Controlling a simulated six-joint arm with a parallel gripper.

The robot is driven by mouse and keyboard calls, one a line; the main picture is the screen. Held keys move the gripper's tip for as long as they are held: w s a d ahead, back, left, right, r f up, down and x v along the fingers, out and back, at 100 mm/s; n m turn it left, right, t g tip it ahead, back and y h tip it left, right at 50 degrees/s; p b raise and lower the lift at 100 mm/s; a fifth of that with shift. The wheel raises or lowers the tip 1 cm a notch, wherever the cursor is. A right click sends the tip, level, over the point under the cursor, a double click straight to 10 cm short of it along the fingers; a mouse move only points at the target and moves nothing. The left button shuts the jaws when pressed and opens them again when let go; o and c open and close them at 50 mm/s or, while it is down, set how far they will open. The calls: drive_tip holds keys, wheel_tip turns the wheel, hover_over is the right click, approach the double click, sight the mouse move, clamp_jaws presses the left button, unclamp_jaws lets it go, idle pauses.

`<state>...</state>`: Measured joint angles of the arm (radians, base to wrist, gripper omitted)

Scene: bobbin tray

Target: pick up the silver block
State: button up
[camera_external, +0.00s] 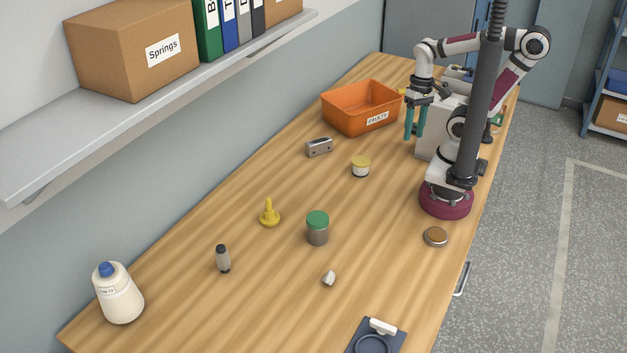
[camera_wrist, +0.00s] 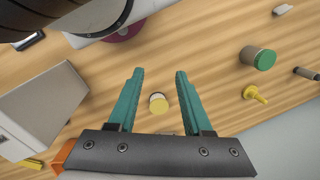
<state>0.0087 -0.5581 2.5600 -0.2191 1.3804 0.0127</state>
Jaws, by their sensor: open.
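The silver block (camera_external: 319,147) is a small grey metal block with dark holes. It lies on the wooden table in front of the orange bin in the external view. In the wrist view my gripper (camera_wrist: 159,72) is open, with nothing held between the fingers.
The orange bin (camera_external: 345,124) stands behind the block. A yellow-lidded jar (camera_external: 361,168) stands right of the block; a yellow peg (camera_external: 269,214) and green-lidded jar (camera_external: 317,229) stand nearer the camera. A pale box (camera_external: 431,142) is beside my arm. The table left of the block is clear.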

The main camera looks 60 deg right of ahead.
drive_tip(key=o, duration=0.6)
drive_tip(key=n+g+h, duration=0.3)
drive_tip(key=n+h, duration=0.8)
drive_tip(key=n, duration=0.4)
hover_over(317, 143)
drive_tip(key=s+a, duration=0.4)
wheel_tip(317, 143, down, 7)
drive_tip(key=w+f+n+h, duration=0.1)
drive_tip(key=f, duration=0.2)
drive_tip(key=w+a+f+n+t+h, duration=0.1)
drive_tip(key=w+f, duration=0.1)
drive_tip(key=f, duration=0.1)
drive_tip(key=w+a+f+n+h, duration=0.1)
drive_tip(key=f, duration=0.1)
drive_tip(key=shift+w+a+f+n+t, duration=0.2)
drive_tip(key=shift+w+f+n+t, duration=0.1)
drive_tip(key=shift+w+f, duration=0.1)
drive_tip(key=x, duration=0.7)
drive_tip(key=shift+d+f, duration=0.25)
drive_tip(key=shift+f, duration=0.2)
